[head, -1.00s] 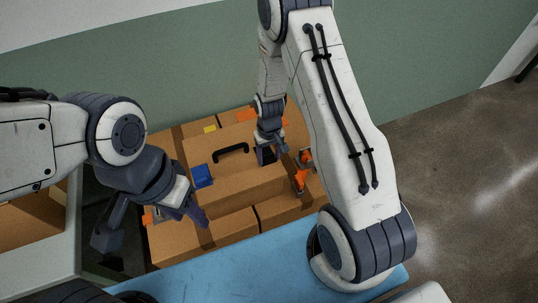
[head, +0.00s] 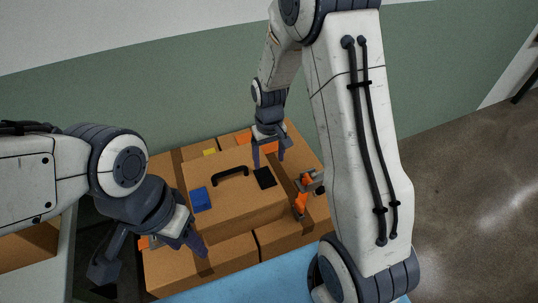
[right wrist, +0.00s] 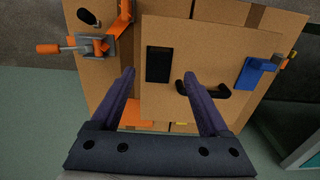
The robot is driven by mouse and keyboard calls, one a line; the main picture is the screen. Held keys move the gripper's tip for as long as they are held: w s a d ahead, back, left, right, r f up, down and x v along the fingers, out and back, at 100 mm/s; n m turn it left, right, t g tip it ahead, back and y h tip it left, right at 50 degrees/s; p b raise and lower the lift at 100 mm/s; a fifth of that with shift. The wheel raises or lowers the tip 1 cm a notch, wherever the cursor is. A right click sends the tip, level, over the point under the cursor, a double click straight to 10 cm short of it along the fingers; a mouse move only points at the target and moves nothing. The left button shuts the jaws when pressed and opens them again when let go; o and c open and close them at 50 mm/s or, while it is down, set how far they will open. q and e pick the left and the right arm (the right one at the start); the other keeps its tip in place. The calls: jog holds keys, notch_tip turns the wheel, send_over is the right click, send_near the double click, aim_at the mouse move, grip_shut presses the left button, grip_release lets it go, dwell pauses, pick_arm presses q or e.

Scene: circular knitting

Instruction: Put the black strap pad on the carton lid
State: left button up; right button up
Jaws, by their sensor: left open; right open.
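The black strap pad (head: 265,178) lies flat on the carton lid (head: 232,205), right of the black handle (head: 230,174). In the right wrist view the pad (right wrist: 159,64) lies on the lid (right wrist: 210,45), beyond the fingertips and between their lines. My right gripper (head: 269,161) is open and empty, just behind the pad and apart from it; it also shows in the right wrist view (right wrist: 160,75). My left gripper (head: 196,243) is near the front left of the cartons; its fingers are partly hidden and nothing shows in them.
A blue block (head: 201,199) sits on the lid's left part. An orange-handled clamp (head: 301,200) stands at the right, and it also shows in the right wrist view (right wrist: 98,44). More cartons (head: 214,264) surround the lid. A blue surface (head: 235,285) lies in front.

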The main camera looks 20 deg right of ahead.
jog(key=s+a+r+n, duration=0.4)
jog(key=s+a+r, duration=0.7)
jog(key=a, duration=0.1)
jog(key=s+a+r+n+y, duration=0.1)
jog(key=s+a+r+n, duration=0.1)
jog(key=s, duration=1)
jog(key=shift+s+r+n, duration=0.35)
jog(key=shift+r+n, duration=0.05)
jog(key=shift+n, duration=0.1)
